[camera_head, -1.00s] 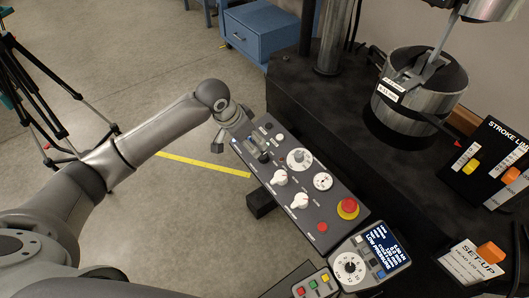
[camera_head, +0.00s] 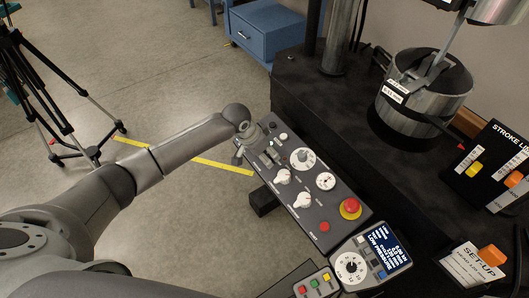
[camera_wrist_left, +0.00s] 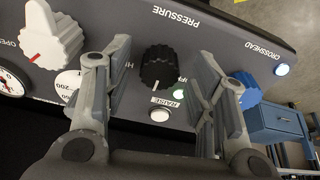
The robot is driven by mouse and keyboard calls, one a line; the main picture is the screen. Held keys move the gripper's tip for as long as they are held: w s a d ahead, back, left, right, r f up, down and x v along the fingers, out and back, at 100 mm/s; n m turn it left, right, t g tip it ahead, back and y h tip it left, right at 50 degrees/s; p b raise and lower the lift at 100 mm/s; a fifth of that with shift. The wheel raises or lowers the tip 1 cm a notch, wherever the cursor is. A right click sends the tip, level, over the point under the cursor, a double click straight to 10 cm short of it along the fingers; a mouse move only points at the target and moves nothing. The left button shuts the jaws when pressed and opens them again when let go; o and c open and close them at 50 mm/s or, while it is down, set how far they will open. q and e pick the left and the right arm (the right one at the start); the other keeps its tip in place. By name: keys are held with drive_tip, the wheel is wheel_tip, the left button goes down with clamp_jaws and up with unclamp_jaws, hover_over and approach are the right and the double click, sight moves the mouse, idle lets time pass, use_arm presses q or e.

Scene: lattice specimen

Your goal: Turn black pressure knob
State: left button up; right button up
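The black pressure knob (camera_wrist_left: 158,67) is a ribbed knob with a white pointer mark, under the PRESSURE label on the dark control panel (camera_head: 328,214). My left gripper (camera_wrist_left: 163,58) is open, with one finger on each side of the knob in the left wrist view. Gaps show between the knob and both fingers there. In the head view my left gripper (camera_head: 258,152) is over the far left end of the panel, and I cannot make out the black knob there. My right gripper is not in view.
A white knob (camera_wrist_left: 52,35) and a blue knob (camera_wrist_left: 245,90) flank the black one. A white RAISE button (camera_wrist_left: 159,115) sits below it. A red emergency button (camera_head: 350,206) is at the panel's near end. A dark machine bed (camera_head: 300,90) stands behind.

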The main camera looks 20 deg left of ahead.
use_arm(q)
drive_tip(key=c, duration=0.9)
drive_tip(key=shift+m, duration=0.3)
drive_tip(key=m, duration=0.4)
drive_tip(key=shift+w+m+g+p, duration=0.1)
drive_tip(key=shift+m+g+p, duration=0.2)
drive_tip(key=shift+p, duration=0.05)
drive_tip(key=m, duration=0.2)
drive_tip(key=m+b, duration=0.1)
drive_tip(key=m, duration=0.1)
drive_tip(key=shift+m+g+h, duration=0.3)
drive_tip(key=o, duration=1)
